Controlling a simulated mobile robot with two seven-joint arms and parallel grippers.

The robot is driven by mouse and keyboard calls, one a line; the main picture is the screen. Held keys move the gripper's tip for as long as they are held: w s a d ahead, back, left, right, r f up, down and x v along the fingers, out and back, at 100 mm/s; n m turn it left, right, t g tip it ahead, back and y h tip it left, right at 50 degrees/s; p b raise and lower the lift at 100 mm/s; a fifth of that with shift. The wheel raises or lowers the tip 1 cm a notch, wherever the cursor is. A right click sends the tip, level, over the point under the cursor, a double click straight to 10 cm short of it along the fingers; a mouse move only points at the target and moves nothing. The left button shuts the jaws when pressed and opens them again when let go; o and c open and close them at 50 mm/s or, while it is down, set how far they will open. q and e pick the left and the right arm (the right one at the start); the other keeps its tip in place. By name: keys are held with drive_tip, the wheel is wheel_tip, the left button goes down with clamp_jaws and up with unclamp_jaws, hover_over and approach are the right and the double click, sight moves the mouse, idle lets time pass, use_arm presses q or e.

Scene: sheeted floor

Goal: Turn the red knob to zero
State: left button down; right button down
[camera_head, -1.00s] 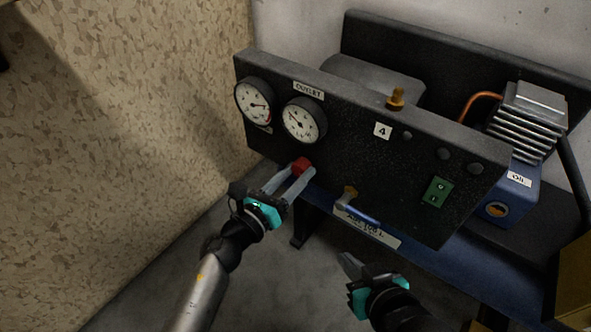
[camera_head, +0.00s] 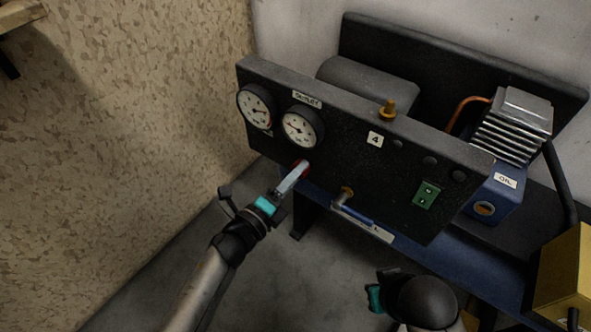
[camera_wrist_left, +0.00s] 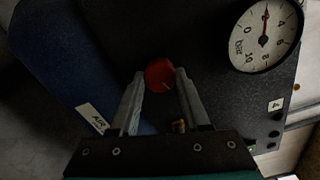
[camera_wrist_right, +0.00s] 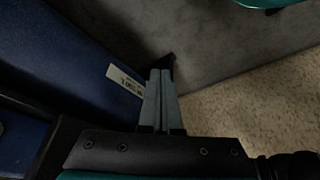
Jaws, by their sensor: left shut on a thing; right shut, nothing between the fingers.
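The red knob (camera_head: 305,167) sits at the lower left of the dark panel, below two round gauges. My left gripper (camera_head: 296,177) is shut on the knob, its fingers seen nearly edge-on in the head view. In the left wrist view the round red knob (camera_wrist_left: 160,75) lies between the two fingertips, with a small light mark near its lower edge. A white gauge (camera_wrist_left: 265,36) marked "bar" shows there too. My right gripper (camera_wrist_right: 160,75) is shut and empty in the right wrist view. In the head view its fingers are hidden behind its own wrist.
The left gauge (camera_head: 256,106) and right gauge (camera_head: 301,127) are on the panel. A brass valve with a blue lever (camera_head: 356,212) is right of the knob. A green switch (camera_head: 426,195) is farther right. A yellow box (camera_head: 565,275) stands at lower right. The speckled wall is left.

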use_arm(q)
drive_tip(key=shift+r+n+p, duration=0.15)
drive_tip(key=shift+n+p, duration=2.45)
drive_tip(key=shift+n, duration=4.2)
use_arm(e)
drive_tip(key=s+f+g, duration=0.1)
drive_tip(key=s+f, duration=0.3)
drive_tip(key=f, duration=0.6)
drive_tip(key=shift+d+f+g, duration=0.4)
drive_tip(key=shift+d, duration=0.05)
drive_tip(key=shift+f, duration=0.1)
use_arm(q)
drive_tip(key=shift+c, duration=1.9)
unclamp_jaws()
use_arm(e)
drive_tip(key=shift+s, duration=0.1)
use_arm(q)
drive_tip(key=shift+s+a, duration=0.1)
drive_tip(key=p+v, duration=0.4)
drive_tip(key=v, duration=1.1)
use_arm(e)
drive_tip(key=s+d+f, duration=0.4)
drive_tip(key=s+f, duration=0.1)
drive_tip(key=f, duration=0.1)
drive_tip(key=shift+h, duration=0.3)
drive_tip(key=shift+w, duration=0.1)
